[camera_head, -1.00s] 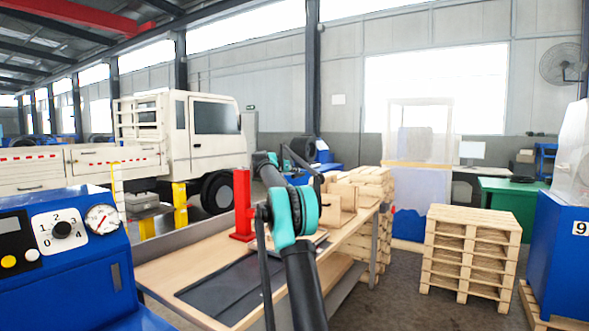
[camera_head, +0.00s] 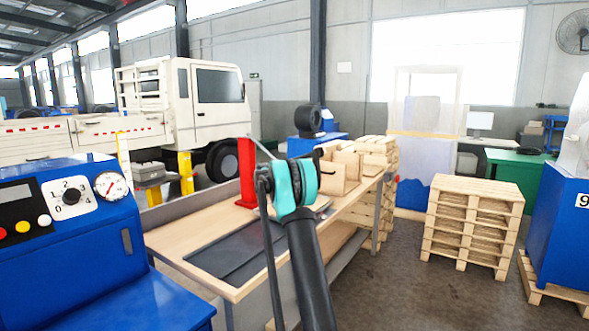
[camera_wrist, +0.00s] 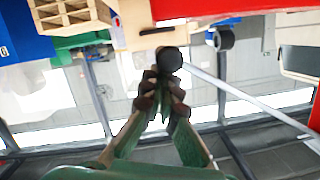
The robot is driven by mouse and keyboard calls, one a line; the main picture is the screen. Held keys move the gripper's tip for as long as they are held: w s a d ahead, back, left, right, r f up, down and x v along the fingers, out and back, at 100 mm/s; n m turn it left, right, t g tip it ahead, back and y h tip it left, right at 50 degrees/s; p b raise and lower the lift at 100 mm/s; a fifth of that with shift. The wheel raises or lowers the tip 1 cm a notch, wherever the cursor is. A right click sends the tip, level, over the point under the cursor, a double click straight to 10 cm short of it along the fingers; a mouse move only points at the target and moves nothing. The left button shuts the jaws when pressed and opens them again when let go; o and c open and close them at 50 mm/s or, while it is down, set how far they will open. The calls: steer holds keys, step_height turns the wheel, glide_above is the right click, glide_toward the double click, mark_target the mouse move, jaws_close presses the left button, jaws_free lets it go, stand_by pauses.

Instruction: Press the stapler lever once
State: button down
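The stapler appears to be the red upright device (camera_head: 246,172) at the back edge of the workbench in the head view. A thin grey lever bar (camera_head: 261,147) slopes from its top down towards my arm. In the wrist view, which looks upside down, a red body (camera_wrist: 195,8) is at the top. A round black knob (camera_wrist: 169,60) shows just beyond my fingertips, with a grey bar (camera_wrist: 235,92) running down to the right. My gripper (camera_wrist: 160,92) has its fingertips together and looks empty. Whether it touches the knob cannot be told. My arm hides the gripper in the head view.
The wooden workbench (camera_head: 185,241) carries a dark mat (camera_head: 240,252) and wooden boxes (camera_head: 340,170). A blue control cabinet (camera_head: 75,240) stands at the left. Stacked pallets (camera_head: 472,225) stand on the right, with open floor (camera_head: 400,285) before them.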

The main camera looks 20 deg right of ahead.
steer(key=shift+w+a+f, duration=0.1)
steer(key=shift+a+f, duration=0.15)
steer(key=shift+f, duration=0.25)
steer(key=shift+r, duration=0.1)
steer(key=shift+d+r, duration=0.1)
steer(key=shift+r, duration=0.2)
steer(key=s+a+r, duration=0.5)
steer(key=s, duration=0.3)
steer(key=shift+s+a+r, duration=0.2)
steer(key=shift+a+r, duration=0.15)
steer(key=shift+r, duration=0.05)
stand_by(0.3)
